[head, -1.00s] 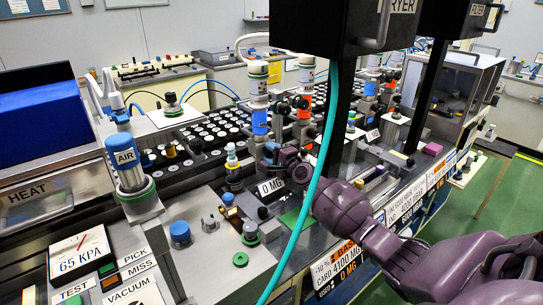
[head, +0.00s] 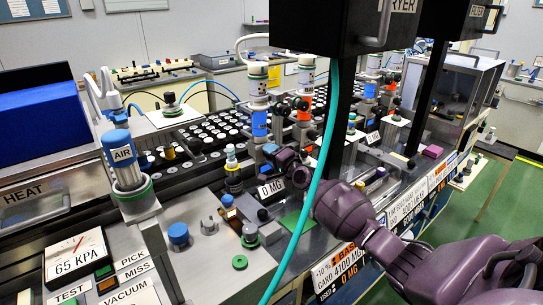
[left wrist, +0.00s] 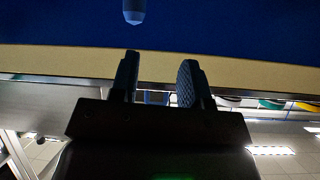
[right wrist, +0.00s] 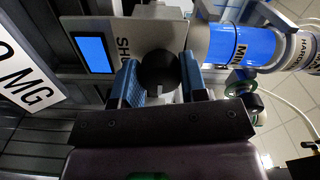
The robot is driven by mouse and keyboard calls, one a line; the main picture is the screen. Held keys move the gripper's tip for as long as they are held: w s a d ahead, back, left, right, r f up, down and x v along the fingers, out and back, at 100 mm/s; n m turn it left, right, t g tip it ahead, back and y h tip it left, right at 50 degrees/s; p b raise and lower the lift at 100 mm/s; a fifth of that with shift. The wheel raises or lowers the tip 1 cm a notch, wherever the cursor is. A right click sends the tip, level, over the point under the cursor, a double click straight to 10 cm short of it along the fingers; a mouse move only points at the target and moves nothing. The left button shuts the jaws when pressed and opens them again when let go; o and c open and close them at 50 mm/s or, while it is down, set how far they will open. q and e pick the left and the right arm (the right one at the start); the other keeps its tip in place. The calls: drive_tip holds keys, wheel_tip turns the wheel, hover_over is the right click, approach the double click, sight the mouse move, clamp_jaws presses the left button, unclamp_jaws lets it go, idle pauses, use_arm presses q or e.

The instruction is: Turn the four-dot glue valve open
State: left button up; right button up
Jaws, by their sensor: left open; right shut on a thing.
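My right gripper (right wrist: 160,66) is shut on a round black knob (right wrist: 157,78), with one finger on each side. Behind the knob is a grey plate (right wrist: 130,35) with partly hidden lettering starting "SHU". A blue-banded cartridge (right wrist: 235,45) lies just right of it. In the head view my right gripper (head: 280,156) reaches the valve at the foot of the blue-banded cartridge (head: 259,95); the knob is hidden there. I cannot make out dots on this valve. My left gripper (left wrist: 160,65) is open and empty below a blue surface, and is not in the head view.
A teal hose (head: 318,185) hangs in front of my right arm. An orange-banded cartridge (head: 305,95) stands just right of the blue-banded one. The "0 MG" sign (head: 270,189) is below my gripper. A dark box (head: 340,28) hangs above.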

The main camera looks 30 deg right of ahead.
use_arm(q)
drive_tip(key=shift+w, duration=0.1)
use_arm(e)
drive_tip(key=shift+f, duration=0.1)
use_arm(q)
drive_tip(key=shift+w+r, duration=0.15)
use_arm(e)
drive_tip(key=o, duration=0.9)
use_arm(q)
drive_tip(key=shift+r+p, duration=0.7)
drive_tip(key=shift+r, duration=0.05)
use_arm(e)
drive_tip(key=s, duration=1)
drive_tip(key=shift+s+d, duration=0.4)
use_arm(q)
drive_tip(key=shift+w, duration=0.1)
